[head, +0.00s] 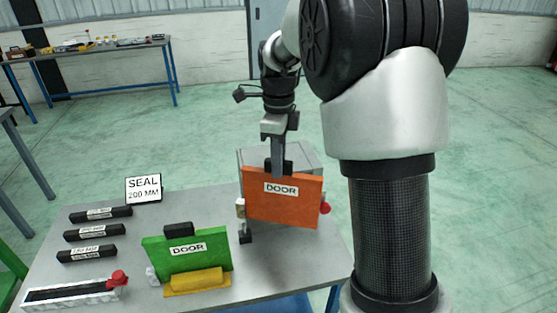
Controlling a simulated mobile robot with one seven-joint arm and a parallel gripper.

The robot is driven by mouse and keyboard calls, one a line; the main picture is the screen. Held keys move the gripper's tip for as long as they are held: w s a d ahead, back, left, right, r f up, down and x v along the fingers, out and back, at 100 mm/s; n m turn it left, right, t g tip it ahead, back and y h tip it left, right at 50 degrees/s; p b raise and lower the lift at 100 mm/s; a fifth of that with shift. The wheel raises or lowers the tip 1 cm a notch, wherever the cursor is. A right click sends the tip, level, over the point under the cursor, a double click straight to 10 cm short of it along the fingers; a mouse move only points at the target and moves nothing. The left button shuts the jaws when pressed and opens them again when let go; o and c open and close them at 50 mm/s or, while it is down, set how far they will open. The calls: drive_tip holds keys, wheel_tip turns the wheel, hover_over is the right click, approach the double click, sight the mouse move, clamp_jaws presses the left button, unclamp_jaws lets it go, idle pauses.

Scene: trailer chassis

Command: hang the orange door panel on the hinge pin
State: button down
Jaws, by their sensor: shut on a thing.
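The orange door panel (283,208) with a white DOOR label is upright in front of a grey box (304,155) on the table. My gripper (278,166) is shut on the black block on its top edge. A pale knuckle-like piece (240,208) shows at the panel's left edge, and a small black block (245,237) is below it. A red knob (325,208) shows at its right edge. I cannot make out the hinge pin clearly, nor whether the panel is on it.
A green door panel (186,247) stands in a yellow holder (197,282) at the front. Several black seal bars (95,233) and a SEAL 200 MM sign (143,190) are at the left. A tray with a red knob (75,291) lies front left. My arm covers the right side.

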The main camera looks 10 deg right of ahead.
sight(278, 186)
wheel_tip(278, 186, down, 8)
drive_tip(key=b, duration=0.4)
drive_tip(key=shift+r, duration=0.2)
idle(0.4)
idle(0.4)
drive_tip(key=c, duration=1.6)
unclamp_jaws()
drive_tip(key=shift+o, duration=0.2)
drive_tip(key=shift+f, duration=0.1)
